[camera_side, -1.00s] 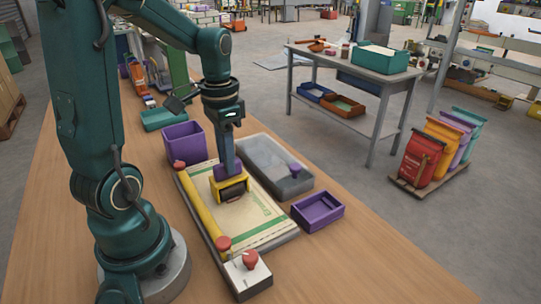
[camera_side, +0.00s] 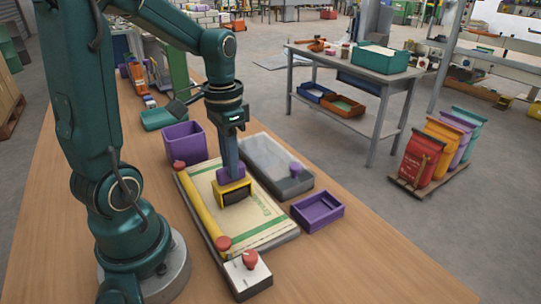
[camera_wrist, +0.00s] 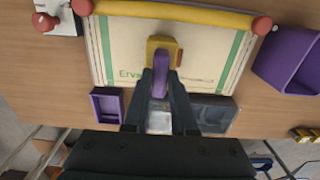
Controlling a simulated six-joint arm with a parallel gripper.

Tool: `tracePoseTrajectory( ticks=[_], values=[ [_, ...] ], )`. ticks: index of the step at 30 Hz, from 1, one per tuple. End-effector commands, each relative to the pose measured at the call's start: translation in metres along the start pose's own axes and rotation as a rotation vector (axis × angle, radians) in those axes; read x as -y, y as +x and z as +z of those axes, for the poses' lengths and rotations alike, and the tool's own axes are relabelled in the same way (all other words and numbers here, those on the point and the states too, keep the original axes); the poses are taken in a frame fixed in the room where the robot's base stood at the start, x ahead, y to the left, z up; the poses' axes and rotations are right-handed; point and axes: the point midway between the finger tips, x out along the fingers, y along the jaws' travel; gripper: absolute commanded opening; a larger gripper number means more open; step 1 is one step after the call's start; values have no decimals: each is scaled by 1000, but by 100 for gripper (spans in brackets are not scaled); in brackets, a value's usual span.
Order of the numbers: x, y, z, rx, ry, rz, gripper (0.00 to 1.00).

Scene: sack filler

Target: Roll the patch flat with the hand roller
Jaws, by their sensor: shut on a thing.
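The hand roller has a yellow frame (camera_side: 231,187) and a purple handle (camera_wrist: 160,83). My gripper (camera_side: 230,165) is shut on the handle, with the roller pointing down at the sack. In the wrist view my gripper (camera_wrist: 161,92) has one finger on each side of the handle. The roller is low over the sack; I cannot tell whether it touches. The cream sack (camera_side: 257,222), with green bands and print, lies flat on a grey-edged board. It also shows in the wrist view (camera_wrist: 125,40). I cannot make out the patch; the roller may cover it.
A yellow bar (camera_side: 200,208) with red end knobs runs along the sack's left edge. Around the sack stand a purple bin (camera_side: 184,144), a grey tray (camera_side: 268,157), a small purple tray (camera_side: 318,211) and a white box with a red knob (camera_side: 247,276). The front right tabletop is clear.

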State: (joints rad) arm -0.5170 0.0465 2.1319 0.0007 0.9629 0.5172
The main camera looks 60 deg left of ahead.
Motion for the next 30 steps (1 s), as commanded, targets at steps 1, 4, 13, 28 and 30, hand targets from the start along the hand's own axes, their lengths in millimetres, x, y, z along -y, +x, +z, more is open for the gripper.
tracePoseTrajectory(
  ticks=[1,4,13,28,30],
  values=[
    [3,0,0,2,-3,1,0],
    [8,0,0,2,-3,1,0],
    [22,0,0,2,-2,1,0],
    [34,0,0,2,0,1,0],
    [34,0,0,1,0,1,0]
  ],
)
